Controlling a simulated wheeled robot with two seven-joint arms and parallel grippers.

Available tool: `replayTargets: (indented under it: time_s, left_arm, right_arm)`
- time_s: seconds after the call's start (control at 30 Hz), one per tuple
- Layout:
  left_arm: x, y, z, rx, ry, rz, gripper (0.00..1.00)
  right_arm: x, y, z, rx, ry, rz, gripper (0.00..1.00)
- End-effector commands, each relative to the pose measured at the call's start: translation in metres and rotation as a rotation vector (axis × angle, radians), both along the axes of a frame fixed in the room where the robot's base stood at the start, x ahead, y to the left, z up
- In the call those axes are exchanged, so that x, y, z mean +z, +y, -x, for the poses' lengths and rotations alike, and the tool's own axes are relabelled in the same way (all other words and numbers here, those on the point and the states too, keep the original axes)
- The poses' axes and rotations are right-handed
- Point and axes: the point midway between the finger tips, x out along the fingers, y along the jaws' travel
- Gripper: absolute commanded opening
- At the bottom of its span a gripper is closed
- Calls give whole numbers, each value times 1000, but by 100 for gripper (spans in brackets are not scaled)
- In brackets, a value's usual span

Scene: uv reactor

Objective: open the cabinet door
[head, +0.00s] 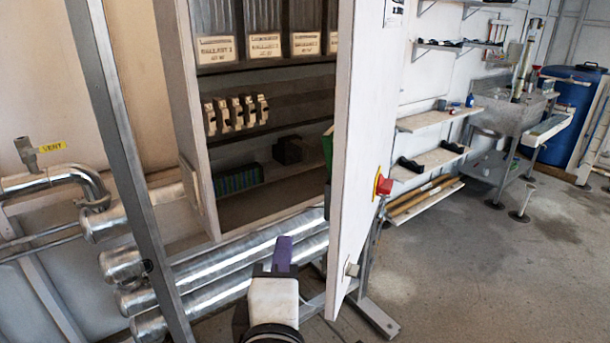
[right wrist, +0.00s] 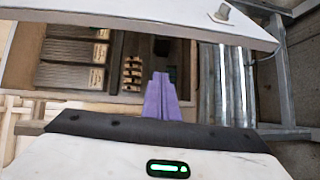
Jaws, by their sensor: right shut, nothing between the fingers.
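The cabinet (head: 187,120) stands open in the head view, with its shelves and contents in plain sight. Its white door (head: 352,150) is swung out to the right and shows nearly edge-on, with a red and yellow handle (head: 383,186) on its outer face. My right gripper (head: 283,252) has purple fingers and is shut and empty, low in front of the opening and left of the door's lower part. In the right wrist view the shut fingers (right wrist: 161,95) point toward the cabinet interior, and the door (right wrist: 150,22) crosses the top. My left gripper is not in view.
Several shiny pipes (head: 240,265) run below the cabinet. A grey metal post (head: 125,160) stands at left. Wall shelves (head: 430,160), a sink (head: 510,108) and a blue barrel (head: 570,110) are at right. The floor (head: 480,260) right of the door is clear.

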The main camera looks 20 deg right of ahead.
Motion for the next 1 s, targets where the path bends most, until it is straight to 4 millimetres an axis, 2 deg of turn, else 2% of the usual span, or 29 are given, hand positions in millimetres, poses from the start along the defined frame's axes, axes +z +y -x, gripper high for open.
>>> replayTargets:
  time_s: [0.03, 0.1, 0.27, 0.73, 0.8, 1.0]
  left_arm:
    - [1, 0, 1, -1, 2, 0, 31]
    - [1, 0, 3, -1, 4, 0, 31]
    - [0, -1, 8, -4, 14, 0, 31]
    - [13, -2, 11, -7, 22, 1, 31]
    - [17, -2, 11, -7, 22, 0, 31]
    - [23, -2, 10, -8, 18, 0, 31]
  right_arm:
    - [20, 0, 5, -17, -36, 17, 0]
    - [34, -1, 10, -39, -64, 36, 0]
    - [43, -7, 4, -58, -81, 50, 0]
    - [43, -39, -84, -58, -78, 49, 0]
    - [42, -49, -72, -55, -77, 47, 0]
    - [41, -64, -59, -54, -77, 47, 0]
